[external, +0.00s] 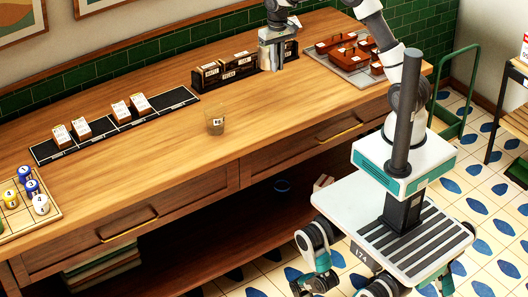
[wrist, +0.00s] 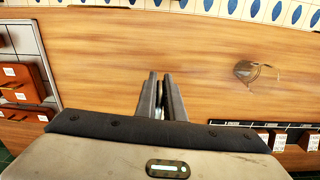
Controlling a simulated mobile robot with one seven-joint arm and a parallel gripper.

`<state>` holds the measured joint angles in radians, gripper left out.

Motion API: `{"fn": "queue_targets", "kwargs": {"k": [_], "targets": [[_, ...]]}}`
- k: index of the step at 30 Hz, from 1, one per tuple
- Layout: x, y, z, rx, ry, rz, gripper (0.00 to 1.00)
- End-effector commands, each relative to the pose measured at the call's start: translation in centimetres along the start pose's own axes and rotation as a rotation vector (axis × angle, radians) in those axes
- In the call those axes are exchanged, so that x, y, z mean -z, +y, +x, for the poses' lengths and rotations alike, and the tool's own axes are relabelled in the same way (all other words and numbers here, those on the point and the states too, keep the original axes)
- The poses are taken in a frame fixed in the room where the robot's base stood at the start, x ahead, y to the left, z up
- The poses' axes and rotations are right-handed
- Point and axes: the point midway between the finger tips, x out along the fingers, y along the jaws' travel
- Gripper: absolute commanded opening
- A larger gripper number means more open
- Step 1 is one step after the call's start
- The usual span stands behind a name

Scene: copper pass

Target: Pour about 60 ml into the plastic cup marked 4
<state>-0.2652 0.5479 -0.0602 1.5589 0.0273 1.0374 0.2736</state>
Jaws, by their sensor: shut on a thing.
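A clear plastic cup (external: 215,122) stands upright on the wooden counter, with a small dark-marked label too small to read surely. It also shows in the wrist view (wrist: 258,74), right of my fingers, apart from them. My gripper (external: 278,68) is above the back part of the counter, to the right of the cup and beside the dark labelled boxes. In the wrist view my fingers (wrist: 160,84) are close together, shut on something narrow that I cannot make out. No liquid stream shows, and I cannot tell whether the cup holds anything.
Dark labelled boxes (external: 225,75) stand along the back wall. A black strip (external: 100,134) with several brown-and-white blocks lies at left. A pale tray (external: 345,70) with red-brown boxes is at right.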

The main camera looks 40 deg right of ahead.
Motion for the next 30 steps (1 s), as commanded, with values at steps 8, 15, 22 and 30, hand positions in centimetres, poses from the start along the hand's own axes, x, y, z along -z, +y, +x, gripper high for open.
{"fn": "queue_targets", "kwargs": {"k": [8,15,22,30], "targets": [[1.7,-4.6,-0.5,0.004,0.002,0.112,0.00],[3.0,-12.2,-1.1,0.006,0.002,0.290,0.00],[2.3,-20.9,-1.2,0.009,0.000,0.486,0.00],[-1.2,-30.6,-1.1,0.009,-0.003,0.695,0.00]]}}
